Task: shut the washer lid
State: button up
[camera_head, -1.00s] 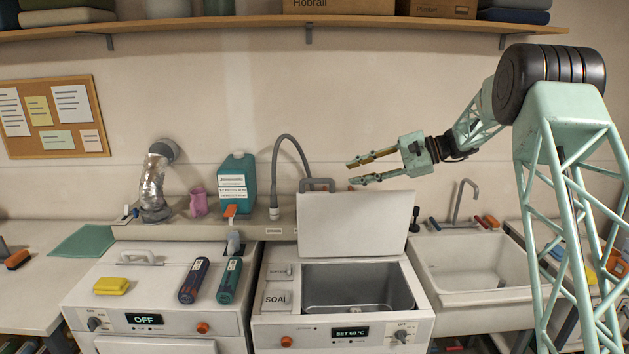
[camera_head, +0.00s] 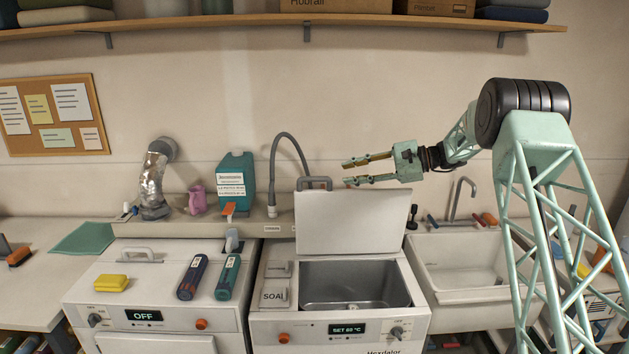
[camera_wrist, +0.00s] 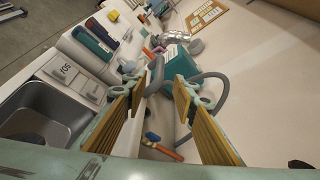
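The washer lid (camera_head: 350,224) is a white panel standing raised at the back of the washer (camera_head: 268,318). A grey handle (camera_head: 314,184) sits on its top edge, toward the left. The open tub (camera_head: 355,284) below it looks empty, and the tub also shows in the wrist view (camera_wrist: 40,115). My gripper (camera_head: 344,173) is open and empty, its fingers pointing left, close to the lid's top edge by the handle. I cannot tell whether it touches the lid. In the wrist view, the two fingers (camera_wrist: 160,88) stand wide apart with a grey hose between and beyond them.
A grey hose (camera_head: 274,165) arches behind the lid's left side. A teal jug (camera_head: 237,182) stands on the back ledge. Two bottles (camera_head: 193,277) (camera_head: 229,277) lie on the neighbouring machine's top. A sink (camera_head: 465,262) is to the right. A shelf (camera_head: 250,27) runs overhead.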

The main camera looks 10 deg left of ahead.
aim_at(321, 178)
jog(key=shift+p+x, duration=0.9)
jog(key=shift+x, duration=5.95)
jog(key=shift+r, duration=0.1)
jog(key=shift+c, duration=0.6)
grip_shut()
